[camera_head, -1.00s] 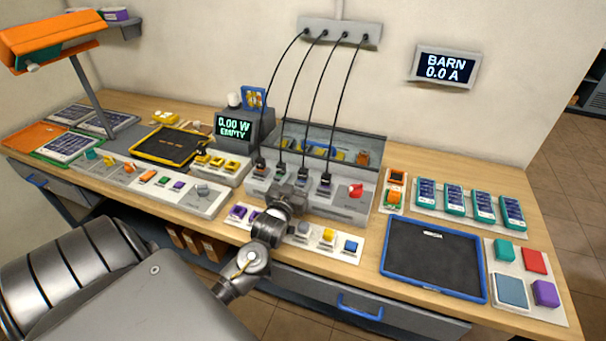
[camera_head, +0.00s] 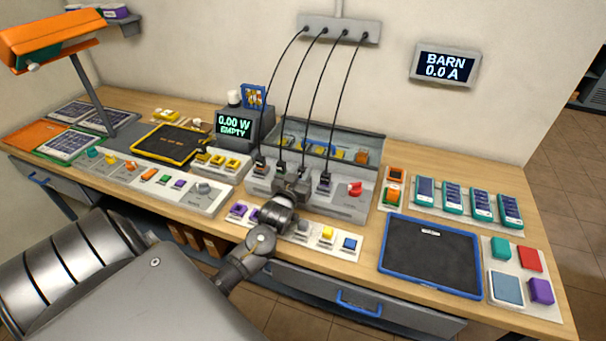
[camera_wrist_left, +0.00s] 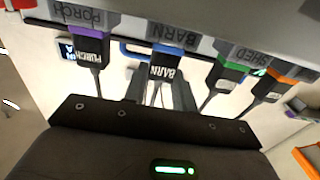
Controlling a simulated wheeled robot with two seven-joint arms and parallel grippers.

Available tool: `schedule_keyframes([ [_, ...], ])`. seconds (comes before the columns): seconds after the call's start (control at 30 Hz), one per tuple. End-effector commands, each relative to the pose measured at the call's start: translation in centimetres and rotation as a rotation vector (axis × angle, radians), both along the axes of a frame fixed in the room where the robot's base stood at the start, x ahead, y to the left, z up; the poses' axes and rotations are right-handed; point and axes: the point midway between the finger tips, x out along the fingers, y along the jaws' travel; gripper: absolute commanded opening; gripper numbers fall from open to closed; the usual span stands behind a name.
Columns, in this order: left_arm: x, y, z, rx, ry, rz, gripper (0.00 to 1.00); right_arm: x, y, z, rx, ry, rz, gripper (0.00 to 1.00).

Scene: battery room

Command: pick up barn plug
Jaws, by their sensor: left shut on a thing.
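The barn plug (camera_wrist_left: 165,62), dark with a blue band and marked BARN, sits at the BARN-labelled socket in the left wrist view, its thin cable running down between my fingers. My left gripper (camera_wrist_left: 160,92) is shut on it. In the head view my left gripper (camera_head: 296,184) is at the front of the grey socket box (camera_head: 342,206) and mostly hides the plug. My right gripper does not show.
Beside it in the wrist view are the purple-banded porch plug (camera_wrist_left: 90,48), the green-banded shed plug (camera_wrist_left: 225,75) and an orange-banded plug (camera_wrist_left: 272,86). A wall display (camera_head: 445,66) reads BARN 0.0 A. A blue-rimmed tray (camera_head: 383,258) lies right.

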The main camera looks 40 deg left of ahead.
Motion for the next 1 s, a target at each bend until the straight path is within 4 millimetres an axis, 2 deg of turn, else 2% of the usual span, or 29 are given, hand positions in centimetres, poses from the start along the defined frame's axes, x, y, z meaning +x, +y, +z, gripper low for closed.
schedule_keyframes([
  [0.27,0.0,0.0,0.4,0.000,-0.003,0.000,0.04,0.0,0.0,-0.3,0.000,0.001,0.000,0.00],
  [0.37,0.0,0.0,1.1,0.001,-0.005,0.000,0.04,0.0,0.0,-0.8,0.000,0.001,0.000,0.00],
  [0.5,-0.1,0.1,3.2,0.001,-0.007,0.001,0.04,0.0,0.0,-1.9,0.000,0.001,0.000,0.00],
  [0.77,-4.9,1.2,9.0,0.005,-0.006,-0.001,0.04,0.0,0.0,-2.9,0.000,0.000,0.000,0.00],
  [1.0,-10.3,2.5,11.3,0.006,0.001,0.000,0.04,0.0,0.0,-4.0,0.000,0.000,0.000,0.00],
])
